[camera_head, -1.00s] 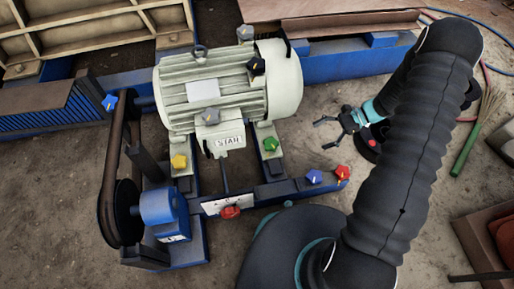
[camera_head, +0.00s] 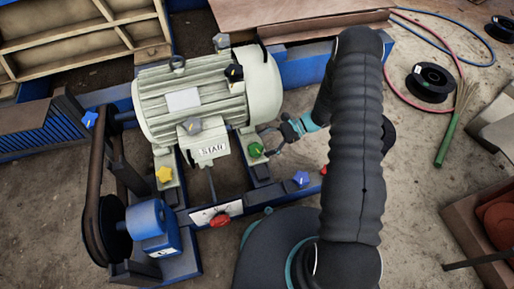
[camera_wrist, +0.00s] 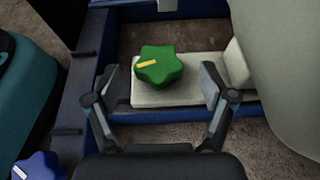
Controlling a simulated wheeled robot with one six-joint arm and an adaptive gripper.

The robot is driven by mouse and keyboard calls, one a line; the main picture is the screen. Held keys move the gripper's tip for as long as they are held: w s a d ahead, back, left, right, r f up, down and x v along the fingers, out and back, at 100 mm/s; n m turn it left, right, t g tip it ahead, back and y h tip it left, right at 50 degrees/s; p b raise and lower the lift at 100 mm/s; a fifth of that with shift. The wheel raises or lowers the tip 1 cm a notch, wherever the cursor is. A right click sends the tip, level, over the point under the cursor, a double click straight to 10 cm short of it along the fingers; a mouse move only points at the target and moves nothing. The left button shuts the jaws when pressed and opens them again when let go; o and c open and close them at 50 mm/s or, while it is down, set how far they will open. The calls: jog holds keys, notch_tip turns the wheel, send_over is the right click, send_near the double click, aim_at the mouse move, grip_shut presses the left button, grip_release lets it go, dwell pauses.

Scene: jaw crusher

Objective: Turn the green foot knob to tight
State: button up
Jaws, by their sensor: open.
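The green foot knob (camera_head: 256,150) sits on the pale motor foot at the right of the motor's near side. In the wrist view the green star-shaped knob (camera_wrist: 160,70) has a yellow pointer mark toward its left side. My gripper (camera_head: 270,142) is just right of the knob in the head view, partly hidden by my arm. In the wrist view my gripper (camera_wrist: 160,84) is open, one finger left and one right of the knob, with visible gaps on both sides. The fingers hold nothing.
The cream motor (camera_head: 195,95) stands beside the knob; its rounded body fills the wrist view's right. A yellow knob (camera_head: 164,174), red knob (camera_head: 219,220) and blue-purple knob (camera_head: 301,178) are nearby. A belt (camera_head: 95,190) is at left. Cable reels lie on the right.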

aim_at(255, 148)
jog(key=shift+x, duration=2.25)
